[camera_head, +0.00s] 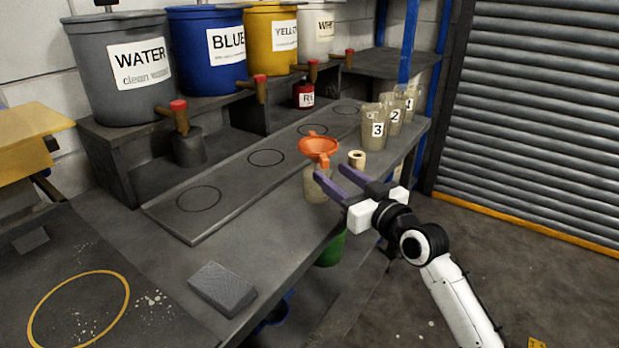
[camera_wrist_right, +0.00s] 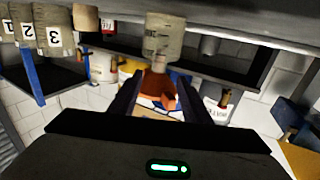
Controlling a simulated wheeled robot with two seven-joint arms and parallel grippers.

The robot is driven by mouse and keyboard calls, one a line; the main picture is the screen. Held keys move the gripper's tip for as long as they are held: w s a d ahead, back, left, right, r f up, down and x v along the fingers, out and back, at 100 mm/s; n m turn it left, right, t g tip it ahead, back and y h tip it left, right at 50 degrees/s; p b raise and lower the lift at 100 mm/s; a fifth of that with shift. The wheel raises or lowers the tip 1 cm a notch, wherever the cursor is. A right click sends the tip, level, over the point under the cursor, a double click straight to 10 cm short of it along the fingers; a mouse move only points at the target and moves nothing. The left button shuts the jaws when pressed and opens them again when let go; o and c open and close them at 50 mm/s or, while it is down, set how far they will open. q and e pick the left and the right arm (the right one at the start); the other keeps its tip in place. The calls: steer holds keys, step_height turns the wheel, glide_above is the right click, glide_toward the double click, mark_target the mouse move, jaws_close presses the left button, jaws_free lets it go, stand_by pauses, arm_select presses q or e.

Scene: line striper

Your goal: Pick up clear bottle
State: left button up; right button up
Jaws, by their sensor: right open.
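The clear bottle (camera_head: 315,190) stands near the front edge of the grey bench, with an orange funnel (camera_head: 318,147) in its mouth. My right gripper (camera_head: 330,171) is open and empty, with its purple fingers pointing at the bottle and partly hiding it. In the right wrist view the picture is upside down. There the bottle (camera_wrist_right: 163,38) and the funnel (camera_wrist_right: 157,83) lie ahead, between the lines of the two fingers (camera_wrist_right: 161,84). I cannot tell whether a finger touches the bottle. My left gripper is out of view.
A small tan roll (camera_head: 357,158) stands just right of the funnel. Numbered cups (camera_head: 376,128) line the bench's right end. Labelled buckets with taps (camera_head: 222,50) stand on a raised shelf behind. A grey block (camera_head: 222,287) lies at the front left. The circled board (camera_head: 228,205) is mostly clear.

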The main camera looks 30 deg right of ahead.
steer(key=w, duration=0.7)
steer(key=shift+w+d+f, duration=0.15)
steer(key=shift+d+f, duration=0.05)
steer(key=shift+d, duration=0.05)
steer(key=shift+w, duration=0.25)
steer(key=shift+c, duration=0.5)
jaws_close()
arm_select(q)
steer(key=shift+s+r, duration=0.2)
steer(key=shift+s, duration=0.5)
